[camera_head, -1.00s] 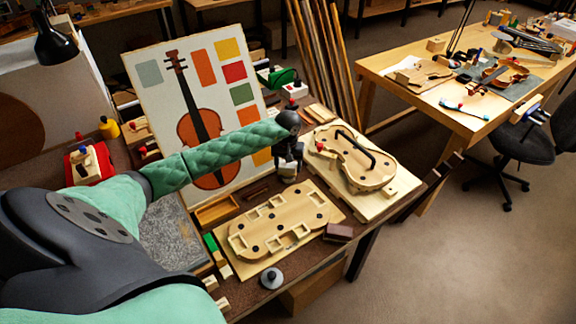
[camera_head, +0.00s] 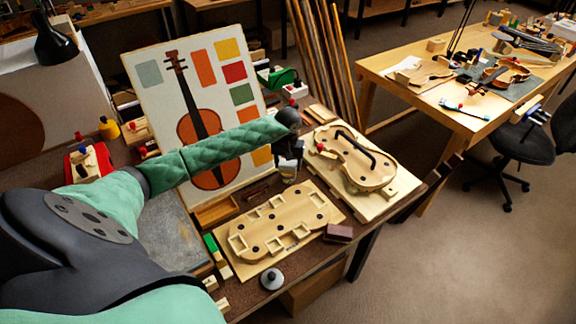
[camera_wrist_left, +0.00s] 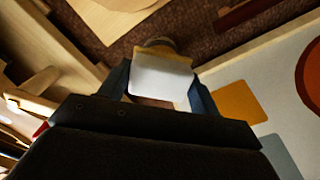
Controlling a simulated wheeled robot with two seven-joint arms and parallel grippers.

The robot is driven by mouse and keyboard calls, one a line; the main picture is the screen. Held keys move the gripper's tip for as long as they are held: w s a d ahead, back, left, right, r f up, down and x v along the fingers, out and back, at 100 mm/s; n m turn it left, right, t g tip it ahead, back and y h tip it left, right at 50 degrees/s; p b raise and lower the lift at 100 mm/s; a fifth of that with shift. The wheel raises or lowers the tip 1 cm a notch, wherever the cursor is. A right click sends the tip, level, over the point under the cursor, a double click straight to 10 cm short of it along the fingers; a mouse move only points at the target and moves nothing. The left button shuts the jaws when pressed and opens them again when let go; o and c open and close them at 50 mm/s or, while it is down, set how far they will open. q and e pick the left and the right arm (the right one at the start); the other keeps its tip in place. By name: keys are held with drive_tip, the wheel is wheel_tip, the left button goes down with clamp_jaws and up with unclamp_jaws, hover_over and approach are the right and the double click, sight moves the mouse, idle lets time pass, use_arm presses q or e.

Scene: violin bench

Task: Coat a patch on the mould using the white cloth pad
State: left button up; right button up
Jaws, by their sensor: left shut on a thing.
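My left gripper (camera_head: 289,168) is beside the picture board, between the two violin-shaped wooden forms, pointing down. In the left wrist view it is shut on the white cloth pad (camera_wrist_left: 160,82), which has a tan strip along its far edge. The mould (camera_head: 270,226), a pale wooden form with square notches and dark holes, lies on a board at the bench's front. A second violin-shaped form (camera_head: 370,168) with a black bar on it lies to the right of the gripper. The gripper appears apart from the notched form. My right gripper is not in view.
The picture board (camera_head: 150,75) stands behind the arm. A wooden tray (camera_head: 216,212), a dark brown block (camera_head: 338,233) and a round grey-white pot (camera_head: 271,279) lie around the mould. The bench's front edge is just past the pot.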

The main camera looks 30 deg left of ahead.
sight(288, 163)
use_arm(q)
drive_tip(key=shift+r, duration=2.9)
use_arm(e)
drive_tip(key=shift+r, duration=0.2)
use_arm(q)
drive_tip(key=s+d+r+m, duration=0.2)
drive_tip(key=s+d, duration=0.3)
drive_tip(key=d, duration=0.6)
drive_tip(key=s+d+r+m, duration=0.2)
drive_tip(key=s+d+r, duration=0.2)
drive_tip(key=d, duration=0.8)
drive_tip(key=shift+s+d+r+m, duration=0.2)
drive_tip(key=shift+s+r+m, duration=0.1)
drive_tip(key=shift+s, duration=0.3)
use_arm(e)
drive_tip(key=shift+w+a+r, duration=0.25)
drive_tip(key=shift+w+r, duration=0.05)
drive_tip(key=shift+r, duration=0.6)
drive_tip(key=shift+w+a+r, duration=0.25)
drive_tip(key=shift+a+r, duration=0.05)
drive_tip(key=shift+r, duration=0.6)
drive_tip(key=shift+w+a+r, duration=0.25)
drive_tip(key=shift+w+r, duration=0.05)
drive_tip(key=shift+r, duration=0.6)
